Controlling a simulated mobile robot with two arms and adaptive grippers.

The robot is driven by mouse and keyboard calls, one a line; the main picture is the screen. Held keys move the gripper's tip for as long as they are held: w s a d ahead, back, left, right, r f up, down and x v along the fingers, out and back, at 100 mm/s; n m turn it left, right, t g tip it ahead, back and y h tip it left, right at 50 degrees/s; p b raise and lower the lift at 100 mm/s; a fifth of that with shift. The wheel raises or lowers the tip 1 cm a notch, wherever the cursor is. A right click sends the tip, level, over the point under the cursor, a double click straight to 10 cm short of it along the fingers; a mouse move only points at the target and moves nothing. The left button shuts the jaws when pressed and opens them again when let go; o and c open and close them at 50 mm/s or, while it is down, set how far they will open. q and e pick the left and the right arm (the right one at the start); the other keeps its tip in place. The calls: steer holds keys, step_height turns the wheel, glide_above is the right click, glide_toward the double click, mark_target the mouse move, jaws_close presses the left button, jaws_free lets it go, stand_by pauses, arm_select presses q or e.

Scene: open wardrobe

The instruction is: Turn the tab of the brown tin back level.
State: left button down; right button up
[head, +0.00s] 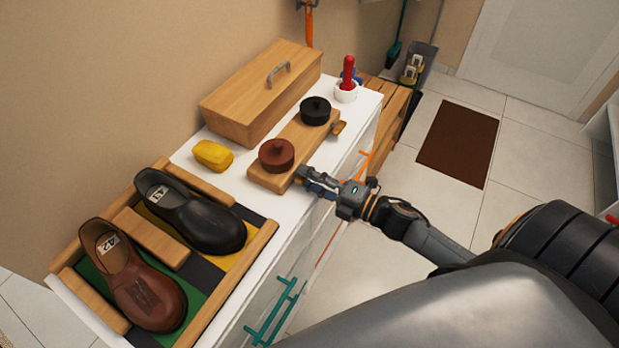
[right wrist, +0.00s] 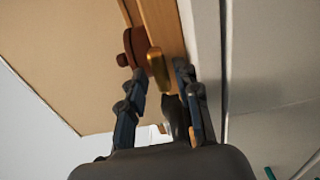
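The brown tin (head: 277,155) sits upright on the near part of a wooden board (head: 264,179) on the white cabinet top. In the right wrist view the brown tin (right wrist: 136,48) shows beyond the fingers. A golden oblong tab (right wrist: 158,69) is on the board's edge beside it, lengthwise up the picture and slightly slanted. My right gripper (head: 306,178) is at the board's side edge by the brown tin. In its wrist view the right gripper (right wrist: 161,78) is open, with the tab between its fingertips and a gap each side. In the head view this tab is hidden. My left gripper is not in view.
A black tin (head: 315,110) with a wooden tab (head: 339,128) stands farther along the board. A wooden box (head: 262,92), yellow block (head: 212,155), white cup with a red object (head: 346,90) and shoe tray (head: 262,244) surround it. Open floor lies right.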

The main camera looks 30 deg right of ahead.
steer(key=shift+f, duration=0.2)
steer(key=m+p, duration=0.1)
steer(key=m, duration=0.2)
steer(key=shift+r+m, duration=0.15)
steer(key=shift+m, duration=0.15)
steer(key=m, duration=0.4)
steer(key=shift+p, duration=0.35)
steer(key=m, duration=0.4)
steer(key=shift+w+d+r+m, duration=0.1)
steer(key=shift+m, duration=0.2)
steer(key=m+b, duration=0.2)
steer(key=m, duration=0.4)
steer(key=shift+d, duration=0.1)
steer(key=v, duration=1.3)
steer(key=s+d+f+m+g+h, duration=0.1)
steer(key=s+d+f+h, duration=0.1)
steer(key=f, duration=0.6)
steer(key=s+d+f+m+g+h+p, duration=0.1)
steer(key=s+d+f+g+h, duration=0.1)
steer(key=f, duration=0.7)
steer(key=s+d+f+m+g+h+p, duration=0.1)
steer(key=s+d+f+h, duration=0.2)
steer(key=f, duration=0.6)
steer(key=d+h, duration=0.1)
steer(key=d, duration=0.1)
steer(key=shift+s+d+m+g+h, duration=0.25)
steer(key=shift+s+m+g+h, duration=0.05)
steer(key=shift+m+g+h, duration=0.1)
